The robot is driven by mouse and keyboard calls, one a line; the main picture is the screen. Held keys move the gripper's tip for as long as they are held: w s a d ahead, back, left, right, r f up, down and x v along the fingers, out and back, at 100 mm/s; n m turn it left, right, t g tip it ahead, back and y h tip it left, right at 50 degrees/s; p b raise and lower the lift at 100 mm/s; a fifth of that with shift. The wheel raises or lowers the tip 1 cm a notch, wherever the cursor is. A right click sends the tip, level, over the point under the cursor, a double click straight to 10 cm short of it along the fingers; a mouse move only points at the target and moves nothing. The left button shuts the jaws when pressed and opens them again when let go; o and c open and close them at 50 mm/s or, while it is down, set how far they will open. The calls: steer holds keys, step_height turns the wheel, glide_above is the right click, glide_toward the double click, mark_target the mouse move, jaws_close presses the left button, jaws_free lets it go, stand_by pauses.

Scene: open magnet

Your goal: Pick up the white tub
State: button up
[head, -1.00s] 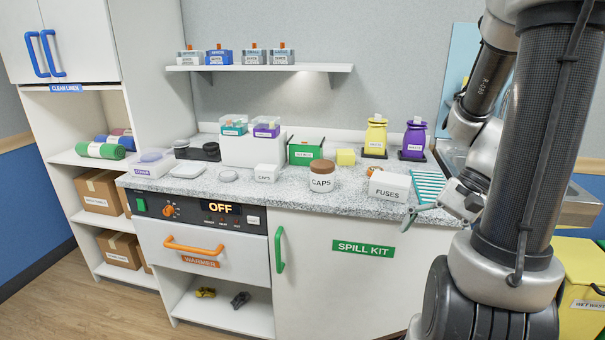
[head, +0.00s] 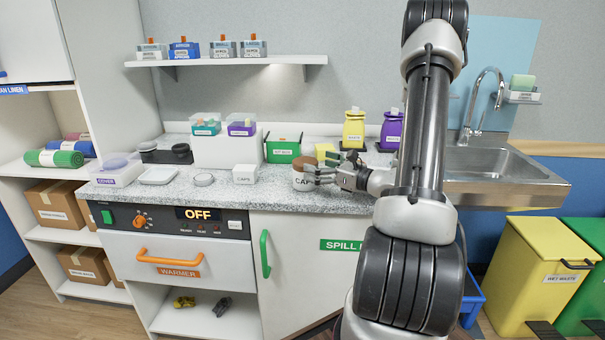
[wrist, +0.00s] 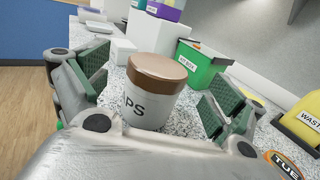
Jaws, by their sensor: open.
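The white tub (head: 302,184) with a brown lid stands upright on the speckled counter, its lettering partly covered by my fingers in the head view. In the wrist view the tub (wrist: 150,98) shows between the two green-padded fingers, with visible room on both sides. My gripper (head: 322,174) is open at the tub's right side in the head view. In the wrist view my gripper (wrist: 157,92) has its fingers spread either side of the tub. I cannot tell whether a finger touches it.
A small white caps box (head: 245,174) stands left of the tub. A green box (head: 283,152) stands behind. The sink (head: 500,165) is farther right.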

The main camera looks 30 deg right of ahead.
mark_target(295, 159)
steer(key=x, duration=0.5)
steer(key=shift+w+f, duration=0.1)
steer(key=shift+f, duration=0.05)
steer(key=c, duration=1.2)
